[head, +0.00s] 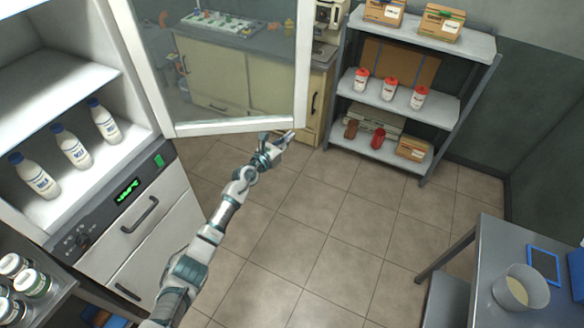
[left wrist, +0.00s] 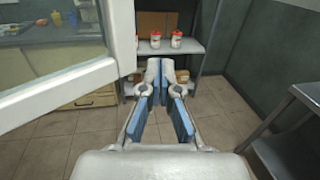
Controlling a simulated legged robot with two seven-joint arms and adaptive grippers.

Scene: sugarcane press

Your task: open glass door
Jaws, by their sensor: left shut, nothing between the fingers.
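The glass door (head: 235,127) of the white fridge cabinet (head: 105,60) stands swung outward in the head view, its white frame around clear glass. The shelves inside the cabinet are exposed. My left gripper (head: 284,139) is shut and empty, at the lower free corner of the door in the picture. In the left wrist view the door's frame (left wrist: 70,88) fills the upper left, and my left gripper (left wrist: 160,75) points past it to the right. I cannot tell whether gripper or arm touches the door. My right gripper is not in view.
Several milk bottles (head: 74,148) stand in the cabinet. A grey shelf rack (head: 440,105) with boxes and red-capped bottles is at the back. The tiled floor between is clear.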

